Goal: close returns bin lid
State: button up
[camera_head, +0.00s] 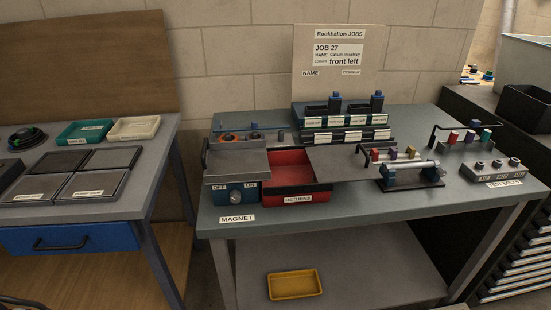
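I cannot tell for sure which of these is the lid. My gripper is not in view.
The magnet box (235,195) with OFF and ON marks stands left of the bin. A small clamp fixture (410,174) and metal blocks (495,168) stand to the right. Racks (345,125) stand behind. A yellow tray (295,284) lies on the lower shelf.

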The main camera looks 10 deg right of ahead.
aim_at(349, 163)
jog(key=i+l+z, duration=0.15)
jog(key=z, duration=0.25)
jog(key=i+l+z, duration=0.2)
jog(key=z, duration=0.15)
jog(key=i+l+z, duration=0.1)
jog(key=z, duration=0.3)
jog(key=i+j, duration=0.05)
